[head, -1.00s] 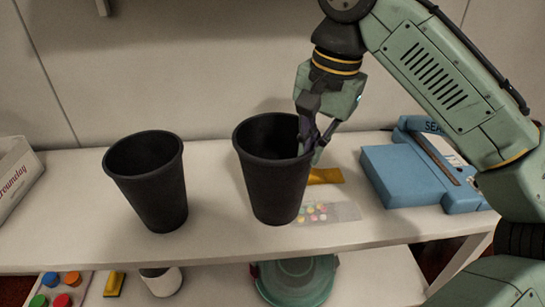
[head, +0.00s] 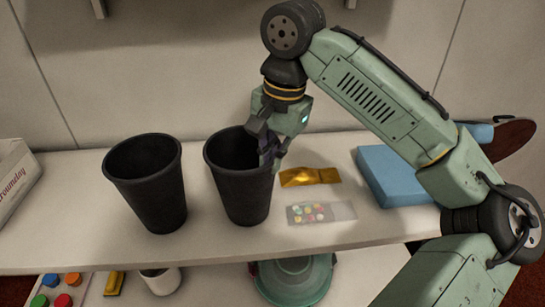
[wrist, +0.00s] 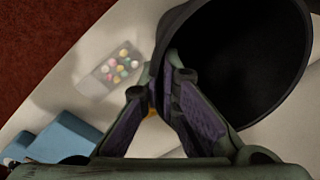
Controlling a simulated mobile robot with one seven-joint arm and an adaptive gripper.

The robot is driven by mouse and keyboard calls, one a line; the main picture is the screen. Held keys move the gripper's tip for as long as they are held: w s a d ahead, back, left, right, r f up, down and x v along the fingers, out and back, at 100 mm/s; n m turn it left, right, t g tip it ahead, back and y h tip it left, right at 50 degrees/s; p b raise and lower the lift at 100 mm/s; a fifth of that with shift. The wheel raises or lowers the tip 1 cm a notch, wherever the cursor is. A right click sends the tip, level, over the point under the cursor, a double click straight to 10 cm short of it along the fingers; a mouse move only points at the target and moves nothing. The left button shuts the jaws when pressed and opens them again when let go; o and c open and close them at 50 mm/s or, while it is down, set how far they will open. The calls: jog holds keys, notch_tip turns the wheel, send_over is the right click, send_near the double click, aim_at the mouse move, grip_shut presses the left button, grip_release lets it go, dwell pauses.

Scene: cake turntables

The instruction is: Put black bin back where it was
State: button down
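Two black bins stand on the white shelf top. The right black bin (head: 240,190) has my gripper (head: 268,152) at the right side of its rim. In the wrist view my gripper (wrist: 172,70) has its fingertips closed on the rim, one finger outside and one inside the right bin (wrist: 235,60). This bin is about upright; I cannot tell whether its base touches the shelf. The left black bin (head: 150,190) stands a short gap to its left, open and seemingly empty.
Right of the held bin lie a gold packet (head: 310,176) and a clear pack of coloured candies (head: 320,212). A blue box (head: 392,175) is farther right, partly behind my arm. A white box (head: 15,180) is at the far left. The lower shelf holds a green turntable (head: 295,278).

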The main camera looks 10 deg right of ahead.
jog(key=shift+f, duration=0.15)
jog(key=c, duration=1.8)
grip_release()
notch_tip(320, 180, up, 12)
jog(key=s+d, duration=0.1)
jog(key=shift+d, duration=0.2)
